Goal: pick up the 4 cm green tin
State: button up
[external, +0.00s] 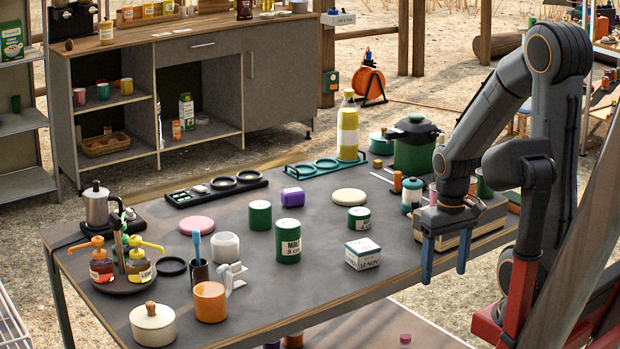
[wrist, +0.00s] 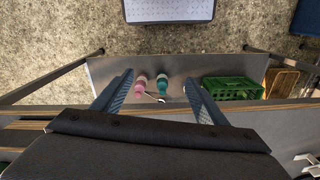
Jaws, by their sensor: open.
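Three green tins stand upright on the grey table in the external view. A small green tin (external: 358,220) with a white label stands right of the middle; its size lettering is too small to read. A taller tin (external: 288,240) reads "MALT 9 cm". Another green tin (external: 260,215), with no label showing, stands behind and left of it. My gripper (external: 445,270) is open and empty, pointing down at the table's right front edge, well right of the small tin. The wrist view shows both fingers (wrist: 158,80) apart, with no green tin between them.
A white labelled box (external: 362,254) stands just in front of the small tin. A pink disc (external: 197,225), cream disc (external: 350,196) and yellow bottle (external: 347,128) are around. A green pot (external: 414,150) stands behind. The wrist view shows a green crate (wrist: 232,89) lower down.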

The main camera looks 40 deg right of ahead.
jog(key=w+a+r+t+p, duration=0.1)
jog(key=w+a+r+p, duration=0.1)
jog(key=r+p, duration=0.3)
jog(key=w+a+r+p, duration=0.1)
jog(key=w+r+p, duration=0.2)
jog(key=r+p, duration=0.2)
jog(key=m+g+p, duration=0.1)
jog(key=m+p, duration=0.2)
jog(key=m, duration=1.4)
send_near(359, 211)
jog(key=shift+s+f, duration=0.2)
jog(key=shift+f, duration=0.35)
jog(key=shift+s+f, duration=0.2)
jog(key=shift+f, duration=0.4)
jog(key=shift+w+f, duration=0.15)
jog(key=shift+w+f+p, duration=0.15)
jog(key=shift+f+p, duration=0.65)
jog(key=shift+f, duration=1.05)
jog(key=shift+w+f+p, duration=0.15)
jog(key=shift+f+p, duration=0.65)
jog(key=shift+f, duration=1.1)
jog(key=c, duration=1.2)
